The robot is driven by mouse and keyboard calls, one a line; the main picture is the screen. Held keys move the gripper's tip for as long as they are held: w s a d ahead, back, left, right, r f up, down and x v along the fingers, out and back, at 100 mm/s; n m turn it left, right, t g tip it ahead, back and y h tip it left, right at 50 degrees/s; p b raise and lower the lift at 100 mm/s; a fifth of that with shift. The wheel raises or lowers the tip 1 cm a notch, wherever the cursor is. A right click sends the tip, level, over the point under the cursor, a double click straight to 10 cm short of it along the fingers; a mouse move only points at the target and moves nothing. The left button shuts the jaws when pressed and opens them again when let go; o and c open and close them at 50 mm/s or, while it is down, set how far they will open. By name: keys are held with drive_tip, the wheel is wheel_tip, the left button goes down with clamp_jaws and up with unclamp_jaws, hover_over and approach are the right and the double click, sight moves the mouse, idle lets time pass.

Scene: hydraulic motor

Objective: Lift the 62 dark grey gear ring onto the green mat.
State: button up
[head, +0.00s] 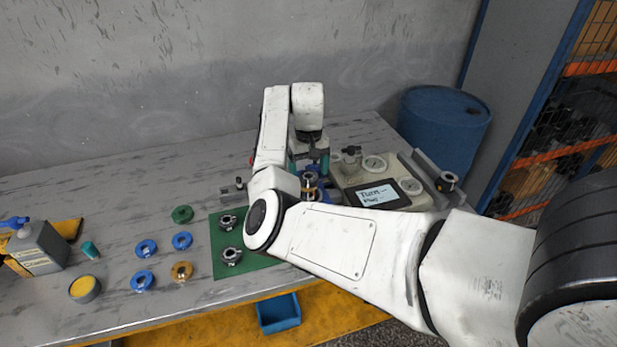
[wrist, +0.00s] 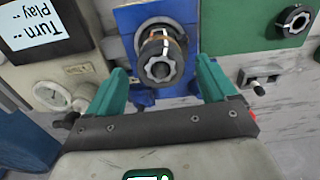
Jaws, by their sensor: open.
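In the wrist view a dark grey gear ring (wrist: 176,70) with a toothed bore sits on a blue fixture (wrist: 130,18), by a dark part with an orange band (wrist: 161,36). No number is legible on it. My gripper (wrist: 161,70) is open, its teal fingers on either side of the ring with gaps. In the head view my gripper (head: 308,166) is over the fixture, which my arm partly hides. The green mat (head: 222,268) lies left of it, with two dark grey rings (head: 229,222) (head: 231,256) on it. The mat's corner also shows in the wrist view (wrist: 240,22).
A beige control box with a screen (head: 379,195) stands right of the fixture. Blue rings (head: 182,240), a green ring (head: 182,214) and an orange ring (head: 181,271) lie left of the mat. A small metal clamp (head: 233,190) is behind the mat. The bench's back left is clear.

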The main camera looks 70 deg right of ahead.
drive_tip(key=shift+f, duration=0.65)
drive_tip(key=shift+c, duration=0.5)
drive_tip(key=c, duration=1.3)
drive_tip(key=shift+r, duration=0.1)
